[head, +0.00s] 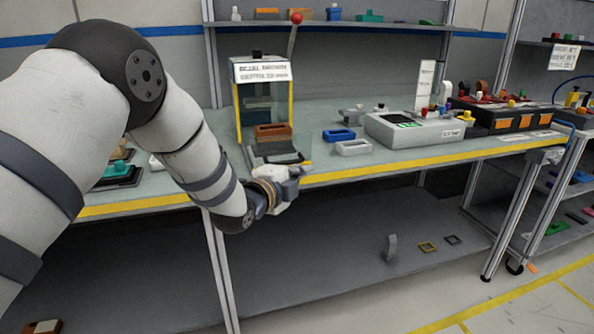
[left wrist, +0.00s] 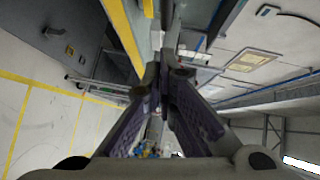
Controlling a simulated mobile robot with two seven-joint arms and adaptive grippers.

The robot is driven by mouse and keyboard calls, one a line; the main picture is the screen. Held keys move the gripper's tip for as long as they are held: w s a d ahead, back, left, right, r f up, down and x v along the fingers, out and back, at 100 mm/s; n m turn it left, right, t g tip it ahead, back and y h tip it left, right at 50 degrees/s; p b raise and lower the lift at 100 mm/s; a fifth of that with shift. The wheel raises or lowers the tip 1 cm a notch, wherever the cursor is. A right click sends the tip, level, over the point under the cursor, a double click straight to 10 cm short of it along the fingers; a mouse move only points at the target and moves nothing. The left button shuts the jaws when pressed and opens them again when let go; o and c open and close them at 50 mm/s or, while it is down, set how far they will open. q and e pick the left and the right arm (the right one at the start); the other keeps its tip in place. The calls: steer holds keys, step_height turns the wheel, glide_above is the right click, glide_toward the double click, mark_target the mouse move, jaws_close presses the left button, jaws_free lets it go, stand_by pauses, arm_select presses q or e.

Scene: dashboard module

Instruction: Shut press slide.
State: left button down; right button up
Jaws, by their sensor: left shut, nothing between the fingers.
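The press (head: 262,72) stands on the workbench, with yellow edge posts, a white sign on top and a lever ending in a red knob (head: 296,18). An orange-brown block (head: 272,131) sits low at its opening. The press slide seems to be the dark tray (head: 277,152) at the press's front foot, reaching toward the bench edge. My left gripper (head: 301,171) is at the yellow front edge, just in front of the tray; I cannot tell if it touches. Its fingers meet, empty, in the left wrist view (left wrist: 165,72). My right gripper is out of view.
A blue bin (head: 339,135) and a pale grey bin (head: 353,148) lie right of the press. A grey device with a green display (head: 416,128) and a dark orange-fronted box (head: 505,117) stand further right. A lower shelf (head: 340,230) runs beneath the bench.

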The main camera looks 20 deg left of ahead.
arm_select(q)
steer(key=shift+w+a+f, duration=0.2)
steer(key=shift+w+a, duration=0.7)
steer(key=shift+w, duration=0.2)
steer(key=shift+w, duration=0.1)
